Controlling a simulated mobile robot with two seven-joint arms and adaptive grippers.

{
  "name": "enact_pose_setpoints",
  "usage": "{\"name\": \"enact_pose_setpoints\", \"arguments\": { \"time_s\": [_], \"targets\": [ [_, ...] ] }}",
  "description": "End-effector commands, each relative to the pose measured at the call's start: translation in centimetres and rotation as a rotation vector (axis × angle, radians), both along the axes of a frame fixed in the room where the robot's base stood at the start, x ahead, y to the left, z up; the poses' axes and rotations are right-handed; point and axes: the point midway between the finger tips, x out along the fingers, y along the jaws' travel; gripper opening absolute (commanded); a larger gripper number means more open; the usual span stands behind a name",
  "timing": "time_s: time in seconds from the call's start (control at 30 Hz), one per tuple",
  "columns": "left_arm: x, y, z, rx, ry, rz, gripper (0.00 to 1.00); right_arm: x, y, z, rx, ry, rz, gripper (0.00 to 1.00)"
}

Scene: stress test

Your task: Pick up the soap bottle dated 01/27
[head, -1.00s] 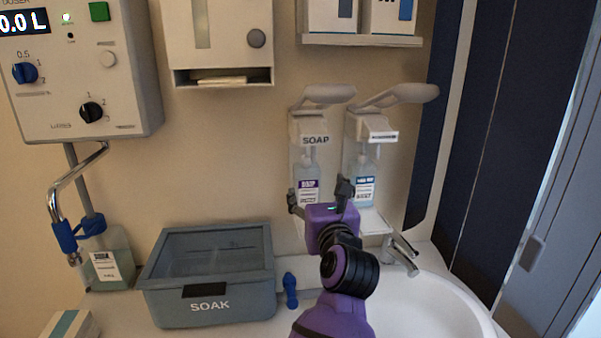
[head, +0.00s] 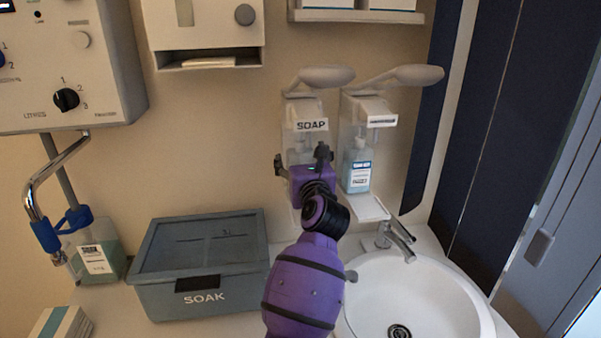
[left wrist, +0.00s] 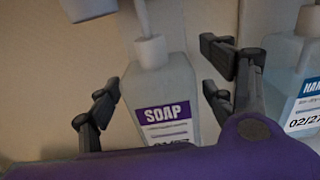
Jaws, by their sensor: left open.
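The soap bottle (left wrist: 160,80) is pale with a purple SOAP label. In the left wrist view it stands between my left gripper's (left wrist: 160,98) spread fingers. The date at the bottom of its label is partly cut off by the gripper body; it looks like 01/27. In the head view my left gripper (head: 300,160) is in front of the left wall dispenser (head: 308,112) marked SOAP and hides most of that bottle. It is open, and I cannot tell whether a finger touches the bottle. My right gripper is not in view.
A blue-labelled bottle dated 02/27 (left wrist: 300,85) stands close on the right, in the right dispenser (head: 368,112). A white sink (head: 440,290) with a tap (head: 398,238) lies below right. A grey SOAK tub (head: 200,299) stands left.

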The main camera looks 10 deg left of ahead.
Motion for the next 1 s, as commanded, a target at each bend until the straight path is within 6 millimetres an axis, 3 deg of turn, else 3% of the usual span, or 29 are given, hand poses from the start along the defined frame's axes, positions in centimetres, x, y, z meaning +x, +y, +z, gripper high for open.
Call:
{"name": "enact_pose_setpoints", "arguments": {
  "time_s": [0.2, 0.57, 0.83, 1.0],
  "targets": [
    [0.1, 0.0, -0.1, 0.0, 0.001, 0.0, 0.75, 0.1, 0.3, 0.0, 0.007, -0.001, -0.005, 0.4],
    [0.1, 0.0, -0.1, -0.001, 0.002, 0.0, 0.29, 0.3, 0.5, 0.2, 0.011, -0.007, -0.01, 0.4],
    [0.0, 0.0, 0.1, -0.001, 0.001, 0.0, 0.28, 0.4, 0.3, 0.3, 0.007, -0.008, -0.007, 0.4],
    [0.1, 0.0, 1.3, -0.002, -0.002, 0.0, 0.28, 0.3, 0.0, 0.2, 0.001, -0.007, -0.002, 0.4]
  ]
}}
